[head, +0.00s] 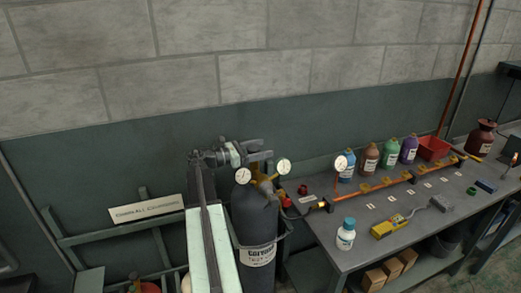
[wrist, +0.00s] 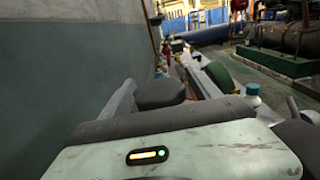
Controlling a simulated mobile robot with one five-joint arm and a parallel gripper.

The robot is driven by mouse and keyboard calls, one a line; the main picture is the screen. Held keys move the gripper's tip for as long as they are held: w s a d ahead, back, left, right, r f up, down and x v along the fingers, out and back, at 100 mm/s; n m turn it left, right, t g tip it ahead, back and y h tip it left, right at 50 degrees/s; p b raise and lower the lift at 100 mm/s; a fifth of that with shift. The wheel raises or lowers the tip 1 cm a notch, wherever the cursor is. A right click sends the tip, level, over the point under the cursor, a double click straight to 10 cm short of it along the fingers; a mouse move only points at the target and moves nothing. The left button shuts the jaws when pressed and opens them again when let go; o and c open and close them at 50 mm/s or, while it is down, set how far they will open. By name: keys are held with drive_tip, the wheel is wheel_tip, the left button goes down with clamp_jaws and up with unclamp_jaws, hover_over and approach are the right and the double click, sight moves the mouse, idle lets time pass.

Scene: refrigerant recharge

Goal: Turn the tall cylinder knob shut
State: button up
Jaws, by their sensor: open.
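The tall cylinder (head: 256,222) is a dark grey gas bottle with a white label, standing left of the bench. Its brass valve (head: 266,186) and two round white gauges (head: 284,166) show at its top. My gripper (head: 262,160) is open at the top of the cylinder, above the valve, and hides most of the knob in the head view. I cannot tell whether the fingers touch the knob.
The grey bench (head: 350,258) on the right holds a white bottle (head: 346,236), a yellow device (head: 388,227), several coloured bottles and a red bin (head: 433,148). An orange pipe manifold runs along it. A green rail with a sign (head: 147,210) stands left. The wall is close behind.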

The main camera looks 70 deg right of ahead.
drive_tip(key=shift+c, duration=0.3)
drive_tip(key=c, duration=1.3)
drive_tip(key=shift+y, duration=0.3)
drive_tip(key=m+g+y, duration=0.2)
drive_tip(key=y, duration=0.1)
drive_tip(key=shift+a+m, duration=0.15)
drive_tip(key=shift+m, duration=0.25)
drive_tip(key=shift+s+a+m+g+y, duration=0.2)
drive_tip(key=shift+m+g+y, duration=0.3)
drive_tip(key=shift+m+y, duration=0.5)
drive_tip(key=shift+s+a+m+g+y, duration=0.1)
drive_tip(key=shift+a+m+g+y, duration=0.3)
drive_tip(key=shift+y, duration=1)
drive_tip(key=shift+m, duration=0.3)
